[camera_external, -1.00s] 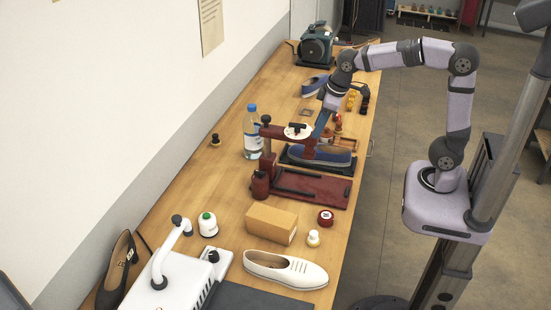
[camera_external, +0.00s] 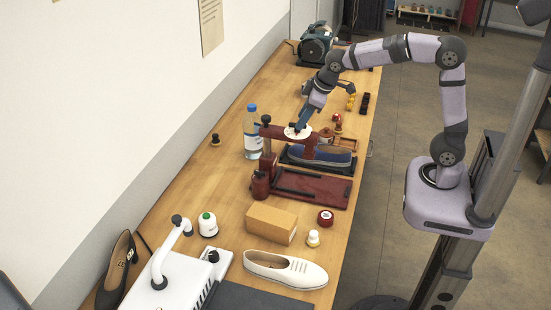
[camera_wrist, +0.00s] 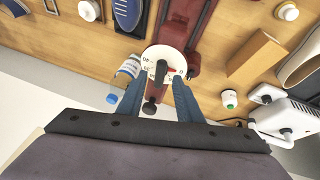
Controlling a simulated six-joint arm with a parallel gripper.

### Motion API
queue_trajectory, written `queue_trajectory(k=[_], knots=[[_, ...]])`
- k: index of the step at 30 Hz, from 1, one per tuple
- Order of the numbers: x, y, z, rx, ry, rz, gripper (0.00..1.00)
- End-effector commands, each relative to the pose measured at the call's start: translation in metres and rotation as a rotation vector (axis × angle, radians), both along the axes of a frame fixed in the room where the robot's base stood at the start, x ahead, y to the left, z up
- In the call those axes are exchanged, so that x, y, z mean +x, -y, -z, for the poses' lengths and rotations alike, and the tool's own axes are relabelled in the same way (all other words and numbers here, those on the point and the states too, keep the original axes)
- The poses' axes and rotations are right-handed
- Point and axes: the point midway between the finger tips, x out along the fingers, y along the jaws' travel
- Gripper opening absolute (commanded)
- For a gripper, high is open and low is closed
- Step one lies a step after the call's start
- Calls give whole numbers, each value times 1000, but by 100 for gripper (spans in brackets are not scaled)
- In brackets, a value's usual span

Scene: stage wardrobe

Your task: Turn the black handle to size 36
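The black handle (camera_wrist: 161,70) sits on a round white dial (camera_wrist: 148,57) on top of a dark red shoe-stretching press (camera_wrist: 187,20). The dial carries printed numbers, of which a 40 is partly readable; I cannot make out 36. In the external view the dial (camera_external: 291,133) shows partly, with the handle mostly hidden by my gripper (camera_external: 298,127). In the wrist view my gripper (camera_wrist: 157,84) has its two blue fingers apart, one on each side of the handle, with a gap visible. A blue shoe (camera_external: 325,157) is under the press arm.
A water bottle (camera_external: 252,135) stands close to the left of the dial. A cardboard box (camera_external: 271,224), a white shoe (camera_external: 285,269) and a white machine (camera_external: 180,282) are nearer the front. A dark green machine (camera_external: 316,44) stands at the far end.

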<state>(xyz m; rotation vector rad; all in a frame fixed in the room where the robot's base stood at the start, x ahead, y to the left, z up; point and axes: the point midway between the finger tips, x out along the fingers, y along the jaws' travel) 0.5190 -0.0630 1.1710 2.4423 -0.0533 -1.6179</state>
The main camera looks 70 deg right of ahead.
Motion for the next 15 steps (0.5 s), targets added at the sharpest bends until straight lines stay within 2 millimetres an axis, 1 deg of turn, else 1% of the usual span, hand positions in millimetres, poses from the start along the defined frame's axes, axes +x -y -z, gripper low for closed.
queue_trajectory(k=[3,6,15], knots=[[4,2,9,0,-2,1,32],[6,2,13,0,0,1,32],[6,2,15,0,0,1,32]])
